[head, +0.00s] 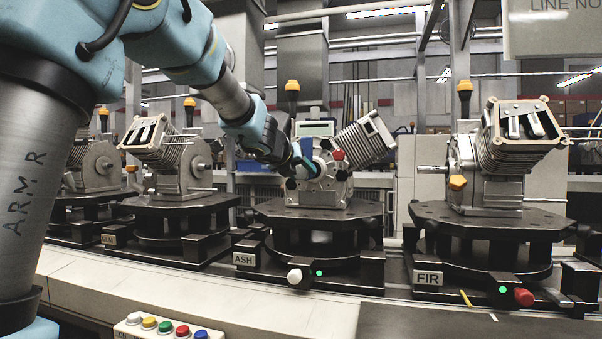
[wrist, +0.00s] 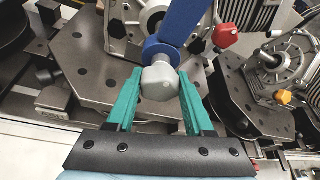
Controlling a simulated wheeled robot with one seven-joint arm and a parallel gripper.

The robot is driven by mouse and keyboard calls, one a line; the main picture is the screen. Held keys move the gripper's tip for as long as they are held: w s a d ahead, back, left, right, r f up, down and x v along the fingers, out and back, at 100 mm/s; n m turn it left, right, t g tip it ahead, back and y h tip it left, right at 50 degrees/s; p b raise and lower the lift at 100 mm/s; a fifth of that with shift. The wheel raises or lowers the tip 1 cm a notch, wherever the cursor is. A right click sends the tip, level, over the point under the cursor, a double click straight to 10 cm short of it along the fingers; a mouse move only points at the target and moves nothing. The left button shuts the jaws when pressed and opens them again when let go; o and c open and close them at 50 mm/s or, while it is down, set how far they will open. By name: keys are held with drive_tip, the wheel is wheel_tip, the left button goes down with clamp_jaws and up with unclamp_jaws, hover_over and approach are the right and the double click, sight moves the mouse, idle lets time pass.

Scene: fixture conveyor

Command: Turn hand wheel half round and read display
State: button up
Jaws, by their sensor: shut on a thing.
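The hand wheel (head: 324,158) is on the front of the engine on the ASH stand, with a blue part, a red knob and dark knobs around it. In the wrist view its blue bar (wrist: 183,22) runs down to a pale grey knob (wrist: 159,84). My gripper (wrist: 158,88) has its teal fingers on either side of this knob and is shut on it. In the head view my gripper (head: 304,166) reaches the wheel from the left and hides part of it. The display (head: 315,128) is a pale greenish screen above the wheel; its reading is too small to make out.
The ASH stand (head: 290,212) carries the engine on a dark octagonal plate. Another engine stands on the FIR stand (head: 480,222) to the right, and more stand to the left. A button box (head: 150,330) with coloured buttons is at the front. Finned cylinders flank the wheel.

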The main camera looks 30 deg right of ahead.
clamp_jaws()
drive_tip(key=shift+n, duration=0.3)
